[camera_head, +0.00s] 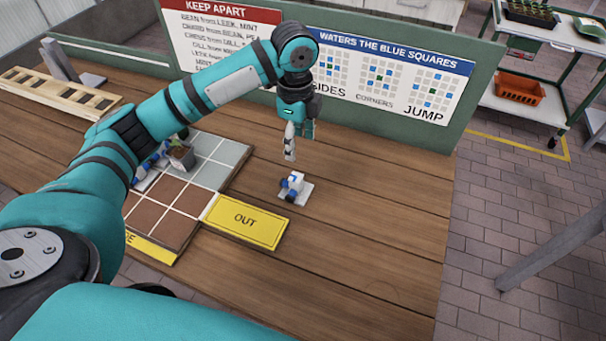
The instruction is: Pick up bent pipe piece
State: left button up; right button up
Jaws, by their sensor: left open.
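A small blue and white piece on a flat pale square base (294,187) lies on the wooden table, right of the grid board and beyond the yellow OUT plate. It looks like the bent pipe piece, but it is too small to be sure. My left gripper (299,146) is open and empty, pointing down above and slightly behind this piece, apart from it. Another blue and white piece (144,172) sits on the grid board, partly hidden by my left arm. My right gripper is not in view.
The grid board (209,172) has brown and grey squares and holds a small plant pot (181,157). The yellow OUT plate (243,222) adjoins it. A green-framed sign panel (390,85) stands along the table's back edge. The table's right side (390,225) is clear.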

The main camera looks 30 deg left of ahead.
pick_arm(q)
jog(key=a+r, duration=0.1)
jog(key=r, duration=0.1)
jog(key=p, duration=0.2)
send_over(295, 177)
notch_tip(295, 177, down, 11)
jog(key=shift+w+a+r, duration=0.1)
jog(key=shift+a, duration=0.05)
jog(key=shift+f, duration=0.55)
notch_tip(295, 177, down, 4)
jog(key=shift+f+p, duration=0.15)
jog(key=shift+p, duration=0.35)
jog(key=shift+f, duration=0.4)
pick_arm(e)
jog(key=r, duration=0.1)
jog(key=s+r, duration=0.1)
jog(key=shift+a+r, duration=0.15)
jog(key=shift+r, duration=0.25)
pick_arm(q)
jog(key=shift+c, duration=0.2)
grip_shut()
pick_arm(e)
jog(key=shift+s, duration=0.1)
